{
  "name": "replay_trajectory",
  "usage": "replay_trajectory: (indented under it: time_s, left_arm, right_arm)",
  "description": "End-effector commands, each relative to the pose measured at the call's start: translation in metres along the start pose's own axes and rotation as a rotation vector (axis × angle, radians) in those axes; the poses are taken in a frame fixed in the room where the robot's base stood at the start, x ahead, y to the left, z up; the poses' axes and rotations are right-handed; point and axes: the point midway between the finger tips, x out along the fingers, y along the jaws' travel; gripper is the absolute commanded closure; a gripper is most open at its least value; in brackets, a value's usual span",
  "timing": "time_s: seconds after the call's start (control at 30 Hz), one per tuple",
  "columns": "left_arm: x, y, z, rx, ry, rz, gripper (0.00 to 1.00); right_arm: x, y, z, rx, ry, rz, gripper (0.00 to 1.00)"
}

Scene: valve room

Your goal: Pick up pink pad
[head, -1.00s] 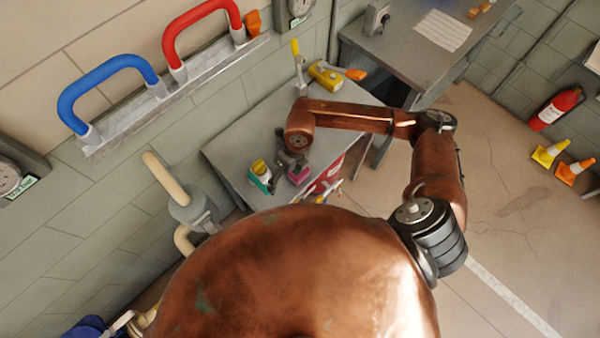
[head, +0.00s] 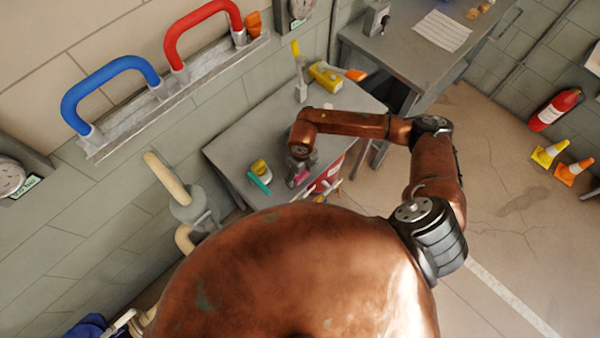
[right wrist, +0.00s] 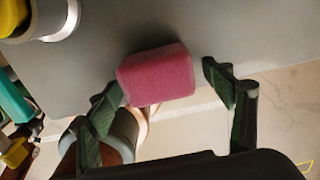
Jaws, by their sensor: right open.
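The pink pad (right wrist: 157,75) is a small rounded block on the grey table, close to the table's front edge. In the head view it (head: 300,178) is mostly hidden behind my right gripper (head: 298,168). In the right wrist view the right gripper (right wrist: 168,105) is open. Its two dark green fingers stand apart, one towards each side of the pad. The left finger looks close to the pad and a gap shows at the right one; I cannot tell whether either touches. My left gripper is not in view.
A teal object (head: 259,184) and a yellow-topped round item (head: 260,168) stand left of the pad on the grey table (head: 235,150). A yellow tool (head: 325,75) lies at the table's back. A red bucket-like object (head: 328,178) sits below the front edge.

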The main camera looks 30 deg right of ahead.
Motion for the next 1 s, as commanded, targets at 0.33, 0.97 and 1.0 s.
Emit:
replay_trajectory:
  time_s: [0.33,0.97,1.0]
  left_arm:
    - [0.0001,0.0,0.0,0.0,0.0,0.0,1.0]
    - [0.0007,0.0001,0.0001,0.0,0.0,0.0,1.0]
    - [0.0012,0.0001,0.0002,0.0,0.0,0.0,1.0]
  right_arm:
    - [-0.0003,0.0,0.0,0.0,0.0,0.0,0.41]
    - [-0.0028,-0.0004,0.0002,0.0,0.0,-0.001,0.63]
    - [-0.0047,-0.0006,0.0004,0.0,-0.001,-0.001,0.63]
